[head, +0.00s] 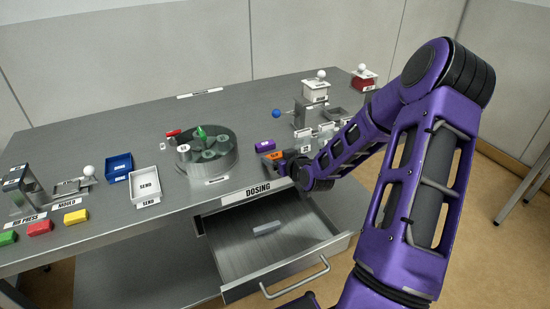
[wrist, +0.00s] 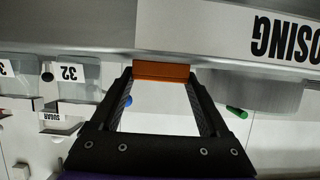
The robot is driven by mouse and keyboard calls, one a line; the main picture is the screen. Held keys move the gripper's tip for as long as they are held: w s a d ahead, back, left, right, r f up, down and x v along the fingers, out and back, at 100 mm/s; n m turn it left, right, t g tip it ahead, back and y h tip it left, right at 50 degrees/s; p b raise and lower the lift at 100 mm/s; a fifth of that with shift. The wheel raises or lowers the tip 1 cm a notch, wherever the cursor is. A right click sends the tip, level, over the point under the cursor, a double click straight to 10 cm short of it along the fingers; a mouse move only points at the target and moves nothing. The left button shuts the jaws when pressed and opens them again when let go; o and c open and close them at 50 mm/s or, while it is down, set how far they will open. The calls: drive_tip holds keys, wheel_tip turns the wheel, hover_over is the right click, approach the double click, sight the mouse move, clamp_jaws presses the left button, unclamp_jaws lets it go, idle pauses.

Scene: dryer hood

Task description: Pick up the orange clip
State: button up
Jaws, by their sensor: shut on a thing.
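The orange clip (wrist: 162,71) spans the gap between the two fingertips of my gripper (wrist: 162,80) in the wrist view. My gripper is shut on it. In the head view, the orange clip (head: 274,155) shows at the tip of my gripper (head: 282,158), above the table near its front edge, just right of the round green-topped fixture. The fingers hide part of the clip there. I cannot tell exactly how high it is above the table.
A purple piece (head: 265,144) lies just behind the clip. The DOSING drawer (head: 240,262) stands open below the table edge with a grey bar (head: 267,229) inside. The round fixture (head: 208,158) is to the left, a white SEND tray (head: 146,187) beyond it. Labelled bins (head: 325,130) stand right.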

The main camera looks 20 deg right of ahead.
wheel_tip(320, 180, up, 10)
drive_tip(key=a+r+p, duration=0.1)
drive_tip(key=p, duration=0.2)
drive_tip(key=s+a+r+n+y+p, duration=0.1)
drive_tip(key=s+a+r+y, duration=0.2)
drive_tip(key=a, duration=0.5)
drive_tip(key=s+a+r+n+p, duration=0.2)
drive_tip(key=s+a+r, duration=0.15)
drive_tip(key=a, duration=0.35)
drive_tip(key=m+h+b, duration=0.3)
drive_tip(key=b, duration=0.1)
hover_over(277, 158)
wheel_tip(277, 158, down, 8)
drive_tip(key=shift+r, duration=0.2)
wheel_tip(277, 158, down, 10)
drive_tip(key=shift+r+b, duration=0.2)
drive_tip(key=shift+b, duration=0.75)
drive_tip(key=shift+f, duration=0.1)
